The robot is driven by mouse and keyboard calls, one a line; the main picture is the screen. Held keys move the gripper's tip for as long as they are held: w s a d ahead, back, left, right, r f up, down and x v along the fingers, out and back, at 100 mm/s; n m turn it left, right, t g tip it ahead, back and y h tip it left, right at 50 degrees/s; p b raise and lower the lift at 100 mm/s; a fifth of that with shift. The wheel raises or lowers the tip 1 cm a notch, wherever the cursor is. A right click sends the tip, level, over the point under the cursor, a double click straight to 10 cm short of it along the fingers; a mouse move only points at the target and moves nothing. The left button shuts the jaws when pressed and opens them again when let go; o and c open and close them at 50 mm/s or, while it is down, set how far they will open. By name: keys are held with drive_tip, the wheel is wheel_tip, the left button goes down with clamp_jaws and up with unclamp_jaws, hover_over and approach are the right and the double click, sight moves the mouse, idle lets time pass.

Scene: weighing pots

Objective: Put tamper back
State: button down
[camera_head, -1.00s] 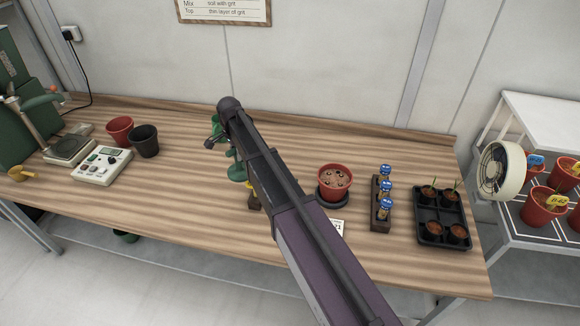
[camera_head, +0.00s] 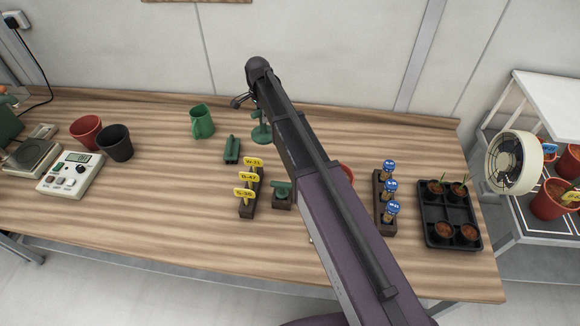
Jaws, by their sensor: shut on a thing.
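The tamper (camera_head: 261,132), a green tool with a round flat foot, hangs upright beside my arm in the middle back of the bench. My gripper (camera_head: 243,100) is mostly hidden behind my own arm. It is shut on the tamper near the top, and the fingertips are not clear. A small dark block (camera_head: 283,204) with a green tool in it stands in front of the tamper.
A yellow label rack (camera_head: 248,208) is left of the dark block. A rack of blue-topped tags (camera_head: 385,215) and a seedling tray (camera_head: 437,237) stand right. My arm mostly hides a red pot (camera_head: 348,173).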

drive_tip(key=shift+w+a, duration=0.1)
drive_tip(key=shift+w, duration=0.15)
drive_tip(key=shift+w, duration=0.1)
drive_tip(key=s+d+f+m+b, duration=0.5)
drive_tip(key=d+f+m+b, duration=0.1)
drive_tip(key=m, duration=0.3)
drive_tip(key=shift+d+f+b, duration=0.4)
drive_tip(key=shift+d+b, duration=0.05)
drive_tip(key=shift+d, duration=0.45)
wheel_tip(320, 180, down, 6)
drive_tip(key=b, duration=0.6)
drive_tip(key=shift+f, duration=0.15)
